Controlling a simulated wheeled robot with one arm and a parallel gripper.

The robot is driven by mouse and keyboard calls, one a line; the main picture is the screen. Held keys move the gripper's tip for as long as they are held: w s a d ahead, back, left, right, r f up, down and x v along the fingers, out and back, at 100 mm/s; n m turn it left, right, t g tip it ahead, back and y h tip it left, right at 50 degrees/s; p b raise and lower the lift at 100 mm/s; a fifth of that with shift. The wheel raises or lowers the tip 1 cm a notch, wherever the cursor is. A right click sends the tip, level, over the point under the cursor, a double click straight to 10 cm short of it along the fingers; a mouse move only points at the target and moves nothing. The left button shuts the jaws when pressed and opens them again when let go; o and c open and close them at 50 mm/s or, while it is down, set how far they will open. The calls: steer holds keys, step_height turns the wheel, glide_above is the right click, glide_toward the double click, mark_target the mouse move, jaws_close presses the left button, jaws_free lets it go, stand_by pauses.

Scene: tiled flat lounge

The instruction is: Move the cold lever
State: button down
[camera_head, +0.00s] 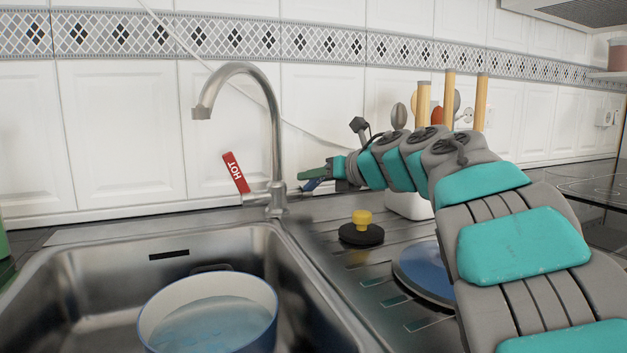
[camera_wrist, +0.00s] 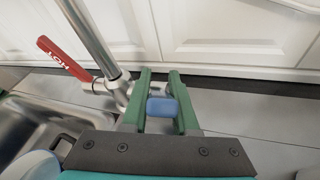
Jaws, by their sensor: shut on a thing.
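The tap (camera_head: 278,150) stands behind the sink, with a red lever marked HOT (camera_head: 235,172) tilted up on its left. My gripper (camera_head: 314,178) is at the right side of the tap, its green fingers pointing left. It is shut on the blue cold lever (camera_head: 312,185), which is mostly hidden by the fingers in the head view. In the wrist view, the blue cold lever (camera_wrist: 161,107) sits between the two green fingers, right of the tap base. The red lever (camera_wrist: 62,58) also shows there, at left.
The sink (camera_head: 110,285) holds a blue-rimmed pot (camera_head: 208,312) with water. A black plug with a yellow knob (camera_head: 362,226) and a blue plate (camera_head: 425,270) lie on the drainboard. A utensil holder (camera_head: 408,206) stands behind my arm. The tiled wall is close behind.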

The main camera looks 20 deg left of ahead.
steer(key=c, duration=0.7)
jaws_free()
steer(key=shift+d, duration=0.1)
steer(key=shift+b+v, duration=0.35)
steer(key=shift+v, duration=3.5)
steer(key=shift+f, duration=0.1)
